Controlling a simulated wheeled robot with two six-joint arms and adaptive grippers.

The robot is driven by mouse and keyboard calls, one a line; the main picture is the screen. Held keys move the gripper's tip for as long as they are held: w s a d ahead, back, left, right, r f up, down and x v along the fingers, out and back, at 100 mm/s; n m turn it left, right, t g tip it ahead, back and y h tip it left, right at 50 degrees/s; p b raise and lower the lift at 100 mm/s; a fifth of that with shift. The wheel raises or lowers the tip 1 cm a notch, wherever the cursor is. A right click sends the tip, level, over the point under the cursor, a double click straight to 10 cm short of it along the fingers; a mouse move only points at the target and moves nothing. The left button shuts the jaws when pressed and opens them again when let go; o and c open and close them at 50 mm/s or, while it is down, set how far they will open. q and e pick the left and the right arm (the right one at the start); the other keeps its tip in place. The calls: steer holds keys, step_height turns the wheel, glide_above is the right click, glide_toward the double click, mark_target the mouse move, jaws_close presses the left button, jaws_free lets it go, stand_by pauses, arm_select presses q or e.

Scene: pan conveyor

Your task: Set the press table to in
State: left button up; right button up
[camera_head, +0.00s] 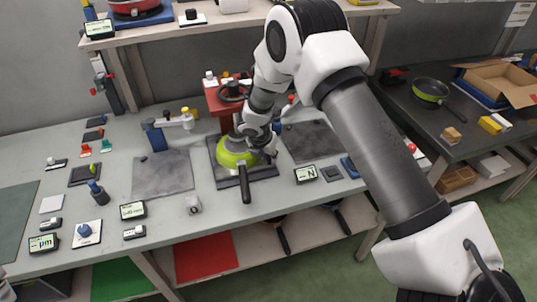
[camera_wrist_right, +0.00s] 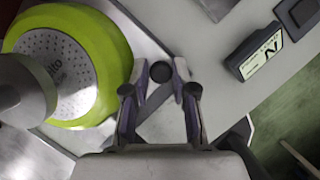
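The red press (camera_head: 222,105) stands at the middle back of the bench, partly hidden by my right arm. In front of it is the dark press table (camera_head: 262,172), a flat plate. A green pan (camera_head: 238,155) lies upside down on it, its dark handle (camera_head: 245,184) toward the front. In the wrist view the pan (camera_wrist_right: 105,45) shows its metal base, with a grey cylindrical part over it. My right gripper (camera_head: 270,155) is beside the pan; its fingers (camera_wrist_right: 160,75) are apart, with a round black knob (camera_wrist_right: 160,71) between the tips. I cannot tell whether they touch it. My left gripper is out of view.
A display marked N (camera_head: 306,174) stands right of the press table and also shows in the wrist view (camera_wrist_right: 258,55). Grey mats (camera_head: 162,174) lie on the bench, with small devices at left. A side table at right holds another green pan (camera_head: 431,91) and an open cardboard box (camera_head: 500,82).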

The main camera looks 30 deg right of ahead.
steer(key=shift+o, duration=1.3)
steer(key=shift+w+r, duration=0.1)
steer(key=shift+w, duration=0.2)
steer(key=v, duration=1.1)
steer(key=shift+s+a+r, duration=0.15)
steer(key=shift+s+r, duration=0.05)
steer(key=shift+r, duration=0.1)
